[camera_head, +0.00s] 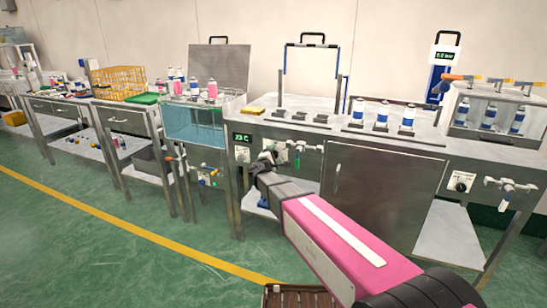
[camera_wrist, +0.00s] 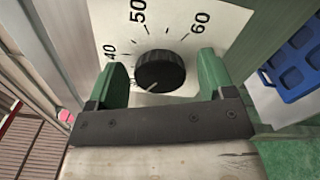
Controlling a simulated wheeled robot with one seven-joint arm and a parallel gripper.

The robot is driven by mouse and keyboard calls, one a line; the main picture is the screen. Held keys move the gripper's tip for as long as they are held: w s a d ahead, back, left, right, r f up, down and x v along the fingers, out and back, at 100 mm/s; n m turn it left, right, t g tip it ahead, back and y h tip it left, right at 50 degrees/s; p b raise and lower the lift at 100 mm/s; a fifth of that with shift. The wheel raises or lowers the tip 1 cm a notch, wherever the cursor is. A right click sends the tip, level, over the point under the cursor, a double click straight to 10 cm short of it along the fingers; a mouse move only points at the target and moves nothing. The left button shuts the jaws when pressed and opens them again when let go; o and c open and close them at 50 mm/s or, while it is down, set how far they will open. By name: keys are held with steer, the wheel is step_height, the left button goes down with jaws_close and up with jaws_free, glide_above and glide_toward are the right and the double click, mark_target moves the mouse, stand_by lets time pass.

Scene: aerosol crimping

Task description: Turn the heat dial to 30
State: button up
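The heat dial (camera_wrist: 160,70) is a round black ridged knob on a white plate marked 40, 50 and 60 in the wrist view. A small pale mark shows at its lower left edge; the scale there is hidden by my gripper. My gripper (camera_wrist: 160,62) is open, with one green finger on each side of the dial. Whether the fingers touch it I cannot tell. In the head view my gripper (camera_head: 266,158) is at the bench front, where it hides the dial. A display (camera_head: 243,138) just left of it appears to read 23 C.
A water bath (camera_head: 195,122) with cans above it stands left of my gripper. Valves (camera_head: 300,148) are close on the right, beside a steel cabinet door (camera_head: 380,195). A blue crate (camera_wrist: 300,60) is at the wrist view's right. The green floor in front is largely clear.

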steer(key=shift+s, duration=0.1)
steer(key=v, duration=1)
steer(key=shift+s, duration=0.3)
steer(key=s+d+f+m+g+h, duration=0.1)
steer(key=s+d+f+m+g, duration=0.2)
steer(key=d, duration=0.4)
steer(key=s+d+f+m+g, duration=0.2)
steer(key=d+f+m+g, duration=0.15)
steer(key=d, duration=0.25)
steer(key=s+d+f+m+g+h, duration=0.1)
steer(key=s+d+f+m+g, duration=0.15)
steer(key=d, duration=0.45)
steer(key=s+d+f+m+g+y, duration=0.3)
steer(key=s+m+g+y, duration=0.1)
steer(key=s, duration=0.4)
steer(key=s+d+f+m+g+y, duration=0.2)
steer(key=s+d+m+g+y, duration=0.1)
steer(key=s, duration=0.5)
steer(key=shift+d+f+m+g+y, duration=0.4)
steer(key=shift+m+g+y, duration=0.15)
steer(key=shift+m, duration=0.65)
